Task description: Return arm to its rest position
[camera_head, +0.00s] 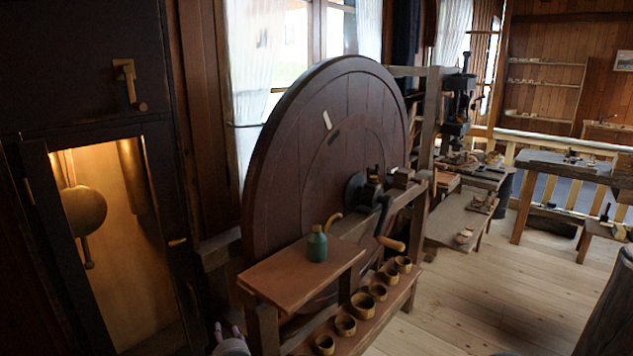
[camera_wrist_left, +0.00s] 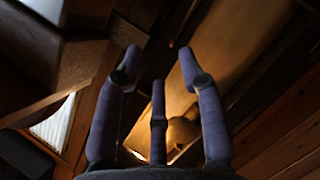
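My left gripper (camera_head: 228,335) shows at the bottom edge of the head view, left of the small wooden bench. Only its purple fingertips and part of its pale body are in frame there. In the left wrist view, its three purple fingers (camera_wrist_left: 160,66) are spread apart with nothing between them. The gripper is open and empty. Beyond the fingers, the wrist view shows a dim wooden floor and the lit clock case. Most of my left arm is hidden below the head view. My right gripper is not in view.
A large wooden wheel (camera_head: 280,180) stands in the middle. A green bottle (camera_head: 317,245) stands on the bench top (camera_head: 290,275); several small cups (camera_head: 378,291) line a lower shelf. A pendulum clock case (camera_head: 130,250) is at left. Open floor (camera_head: 500,290) lies at right.

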